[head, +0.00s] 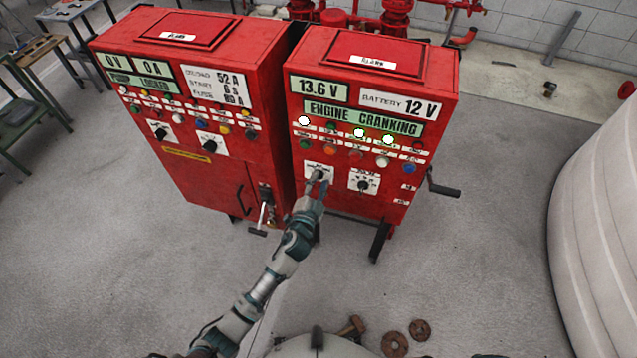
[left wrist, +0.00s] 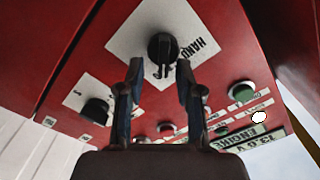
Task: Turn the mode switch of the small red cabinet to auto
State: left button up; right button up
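The smaller red cabinet (head: 340,70) stands at the right of a wider one, with two black rotary switches on its front. My left gripper (head: 318,182) is at its left switch. In the left wrist view, this black knob (left wrist: 162,48) sits on a white plate with partly readable lettering that looks like "MANU". The left gripper (left wrist: 159,68) is open, its fingertips on either side of the knob's near end; contact cannot be told. The knob's pointing direction is unclear. The other switch (head: 364,185) also shows in the left wrist view (left wrist: 95,108). My right gripper is out of view.
The wider red cabinet (head: 185,60) is close at the left, with a lever handle (head: 262,220) low on its front. A dark crank handle (head: 443,188) sticks out at the right. A large white tank (head: 600,210) stands at far right. Open floor lies between.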

pick_arm(q)
jog(key=shift+s, duration=0.1)
jog(key=v, duration=1.1)
jog(key=shift+s, duration=0.35)
jog(key=shift+a, duration=0.15)
